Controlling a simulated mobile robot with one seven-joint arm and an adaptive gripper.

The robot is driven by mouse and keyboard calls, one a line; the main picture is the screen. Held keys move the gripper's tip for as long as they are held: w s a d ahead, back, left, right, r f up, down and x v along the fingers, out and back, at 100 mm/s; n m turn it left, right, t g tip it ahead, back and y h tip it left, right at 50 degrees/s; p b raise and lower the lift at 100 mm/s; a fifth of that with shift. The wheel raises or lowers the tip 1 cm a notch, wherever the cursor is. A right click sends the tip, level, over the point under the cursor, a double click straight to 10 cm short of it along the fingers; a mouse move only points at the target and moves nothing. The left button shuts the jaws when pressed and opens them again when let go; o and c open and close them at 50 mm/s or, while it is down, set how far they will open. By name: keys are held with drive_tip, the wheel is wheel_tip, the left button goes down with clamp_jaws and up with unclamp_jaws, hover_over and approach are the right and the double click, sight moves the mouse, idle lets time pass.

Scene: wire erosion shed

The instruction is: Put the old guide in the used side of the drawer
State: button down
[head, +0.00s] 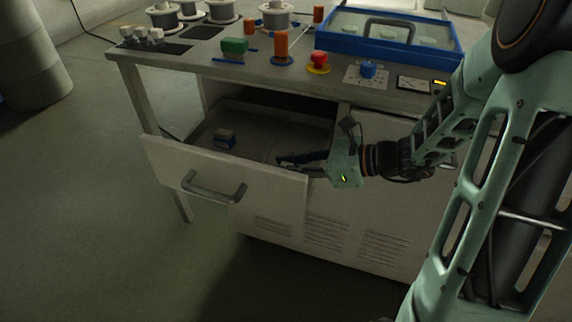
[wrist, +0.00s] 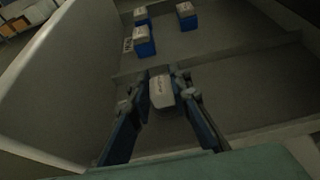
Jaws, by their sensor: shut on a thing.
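The drawer (head: 172,160) is pulled open below the bench. A low divider (wrist: 205,62) splits it into two sides. My gripper (head: 285,160) reaches into its right part in the head view. In the wrist view my gripper (wrist: 161,98) is shut on a pale block with dark marks, the old guide (wrist: 161,90). The guide is on the near side of the divider. I cannot tell whether it touches the drawer floor. In the head view the fingers hide it. I cannot read which side is the used one.
Beyond the divider stand several blue blocks with pale tops, one nearest the divider (wrist: 145,45) and one farther right (wrist: 186,20). The drawer's walls rise around my gripper. Spools (head: 222,10), an orange post (head: 281,45) and a blue-framed case (head: 388,45) stand on the bench.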

drive_tip(key=c, duration=1.8)
unclamp_jaws()
drive_tip(key=shift+r, duration=0.15)
drive_tip(key=p+v, duration=0.3)
drive_tip(key=v, duration=0.9)
drive_tip(key=shift+p, duration=0.35)
